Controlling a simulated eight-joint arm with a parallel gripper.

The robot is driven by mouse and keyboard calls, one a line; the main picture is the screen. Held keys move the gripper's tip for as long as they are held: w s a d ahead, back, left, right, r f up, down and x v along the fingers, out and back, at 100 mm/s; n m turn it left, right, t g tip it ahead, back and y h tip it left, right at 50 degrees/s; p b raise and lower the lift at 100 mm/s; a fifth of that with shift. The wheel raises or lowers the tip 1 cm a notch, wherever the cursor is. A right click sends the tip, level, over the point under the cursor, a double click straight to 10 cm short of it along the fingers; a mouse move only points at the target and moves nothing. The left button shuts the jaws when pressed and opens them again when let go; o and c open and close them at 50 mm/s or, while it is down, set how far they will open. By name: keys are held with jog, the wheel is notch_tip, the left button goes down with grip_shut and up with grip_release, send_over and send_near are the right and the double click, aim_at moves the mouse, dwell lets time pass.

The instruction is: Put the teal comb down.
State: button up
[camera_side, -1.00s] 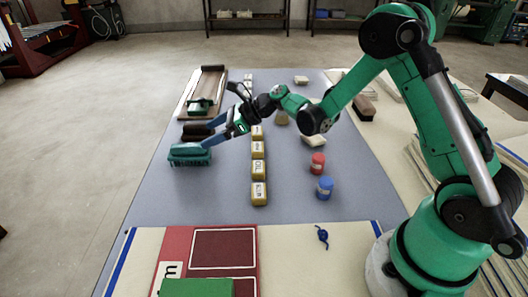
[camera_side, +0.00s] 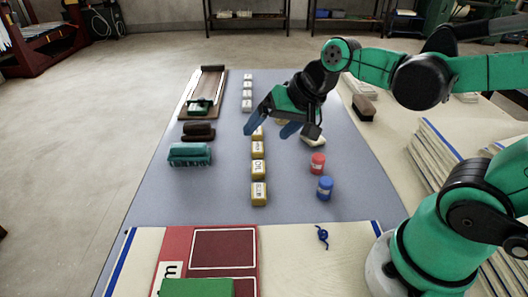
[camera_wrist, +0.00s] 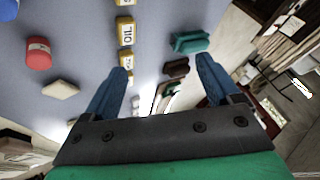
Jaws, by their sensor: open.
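The teal comb (camera_side: 190,154) rests on the grey-blue mat (camera_side: 215,185) near its left edge, in front of a dark brown brush. In the wrist view the comb (camera_wrist: 190,42) lies flat on the mat, apart from the fingers. My gripper (camera_side: 268,127) is raised above the mat, right of the comb, over the row of yellow labelled blocks. Its blue fingers are spread, and in the wrist view nothing is between them (camera_wrist: 160,88).
Yellow labelled blocks (camera_side: 258,168) stand in a row along the mat's middle. A red jar (camera_side: 318,163) and a blue jar (camera_side: 325,188) stand to the right. The dark brown brush (camera_side: 198,131) and a brown board (camera_side: 205,90) lie behind the comb. The mat's front left is clear.

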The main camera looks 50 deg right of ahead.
jog(key=s+n, duration=0.1)
jog(key=n, duration=0.1)
jog(key=s+n+h, duration=0.1)
jog(key=s+d+n, duration=0.1)
jog(key=n, duration=0.1)
jog(key=shift+s+f+n+h, duration=0.1)
jog(key=shift+f+n+h, duration=0.05)
jog(key=shift+n+h, duration=0.15)
